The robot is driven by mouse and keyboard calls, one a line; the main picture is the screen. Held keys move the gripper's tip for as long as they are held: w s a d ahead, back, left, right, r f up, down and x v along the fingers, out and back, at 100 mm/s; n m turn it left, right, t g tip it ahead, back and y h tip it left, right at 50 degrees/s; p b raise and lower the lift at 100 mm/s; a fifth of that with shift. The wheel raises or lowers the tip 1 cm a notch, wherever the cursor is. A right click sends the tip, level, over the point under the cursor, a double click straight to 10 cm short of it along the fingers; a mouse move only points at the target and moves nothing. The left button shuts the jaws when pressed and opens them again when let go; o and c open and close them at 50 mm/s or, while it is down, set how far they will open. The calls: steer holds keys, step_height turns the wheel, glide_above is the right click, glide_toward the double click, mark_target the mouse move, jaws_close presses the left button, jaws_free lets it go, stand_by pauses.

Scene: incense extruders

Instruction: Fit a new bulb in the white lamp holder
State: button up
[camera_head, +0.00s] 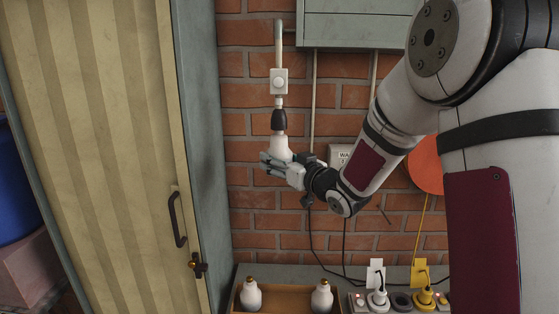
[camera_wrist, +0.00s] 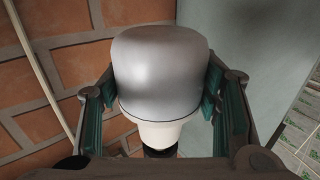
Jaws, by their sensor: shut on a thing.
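A dark lamp holder (camera_head: 279,121) hangs below a white switch box (camera_head: 279,82) on a pale pipe in front of the brick wall. A white bulb (camera_head: 279,146) is upright right under it, its neck meeting the holder's lower end; I cannot tell how far in it sits. My gripper (camera_head: 276,163) is shut around the bulb's wide lower part from below. In the wrist view the bulb (camera_wrist: 160,75) fills the middle between my green-padded fingers, with its pale collar and a dark part beyond. Two white bulbs (camera_head: 251,295) (camera_head: 322,297) with brass-coloured caps stand in a wooden tray.
The wooden tray (camera_head: 285,288) stands on a bench below. A power strip (camera_head: 358,301) with a white plug (camera_head: 378,297) and a yellow plug (camera_head: 424,296) lies to its right. A striped door (camera_head: 100,150) stands left, a grey-green cabinet (camera_head: 355,25) above right. Thin cables hang on the wall.

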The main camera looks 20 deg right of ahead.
steer(key=shift+n+y, duration=0.4)
steer(key=shift+y, duration=0.2)
steer(key=o, duration=1.3)
steer(key=shift+c, duration=0.2)
